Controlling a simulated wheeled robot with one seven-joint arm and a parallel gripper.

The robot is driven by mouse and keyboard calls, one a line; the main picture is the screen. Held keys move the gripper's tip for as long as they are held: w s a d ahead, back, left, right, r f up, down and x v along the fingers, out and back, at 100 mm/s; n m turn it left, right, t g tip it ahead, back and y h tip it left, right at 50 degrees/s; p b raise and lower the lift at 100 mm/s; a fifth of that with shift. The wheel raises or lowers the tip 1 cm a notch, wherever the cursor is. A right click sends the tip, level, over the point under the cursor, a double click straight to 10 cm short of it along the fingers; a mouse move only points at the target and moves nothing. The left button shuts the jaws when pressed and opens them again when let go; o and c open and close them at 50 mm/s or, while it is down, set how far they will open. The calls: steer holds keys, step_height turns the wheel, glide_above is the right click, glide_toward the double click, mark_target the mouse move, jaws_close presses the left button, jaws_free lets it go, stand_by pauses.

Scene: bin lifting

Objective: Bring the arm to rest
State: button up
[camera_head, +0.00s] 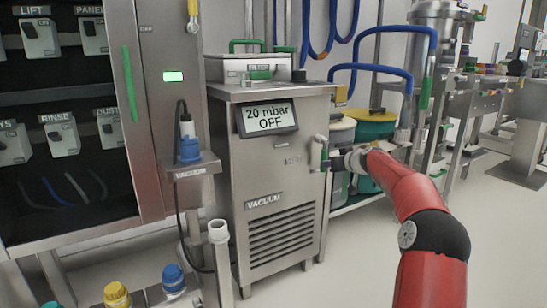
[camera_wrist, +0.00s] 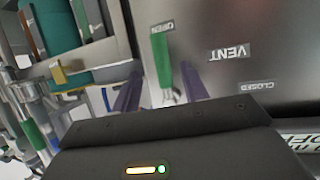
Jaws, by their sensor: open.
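My red arm (camera_head: 415,200) reaches in from the lower right of the head view to the right side of the steel vacuum cabinet (camera_head: 280,175). My gripper (camera_head: 342,160) is beside a green lever handle (camera_head: 323,152) there, partly hidden at this small size. In the wrist view, my gripper (camera_wrist: 160,72) is open, with a purple finger on each side of the green handle (camera_wrist: 160,55). The handle sits between labels reading OPEN, VENT and CLOSED, seen upside down. I cannot tell whether the fingers touch it.
A display (camera_head: 269,117) on the cabinet reads "20 mbar OFF". Behind my arm stand lidded bins (camera_head: 375,127) on a low shelf and blue hoses (camera_head: 370,70). A steel cabinet with a green handle (camera_head: 129,84) is at left.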

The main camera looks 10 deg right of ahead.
steer(key=s+a+r+n+g+y, duration=0.1)
steer(key=s+a+r, duration=0.1)
steer(key=s+a, duration=0.35)
steer(key=s+a+r+n+g, duration=0.1)
steer(key=s+a, duration=0.1)
steer(key=a, duration=0.7)
steer(key=s+a+g+h, duration=0.1)
steer(key=s+a, duration=0.3)
steer(key=s, duration=0.3)
steer(key=s+a+g, duration=0.2)
steer(key=s+a, duration=0.2)
steer(key=s, duration=0.2)
steer(key=s+f+m+g+h, duration=0.1)
steer(key=s+f, duration=0.2)
steer(key=s, duration=0.8)
steer(key=s+a+f+m+g, duration=0.1)
steer(key=s+f, duration=0.3)
steer(key=s, duration=0.7)
steer(key=s+f+m+g+h, duration=0.1)
steer(key=s+f+m, duration=0.15)
steer(key=s, duration=0.85)
step_height(320, 180, up, 13)
steer(key=p, duration=1.3)
steer(key=shift+w+f+n, duration=0.15)
steer(key=shift+n, duration=0.3)
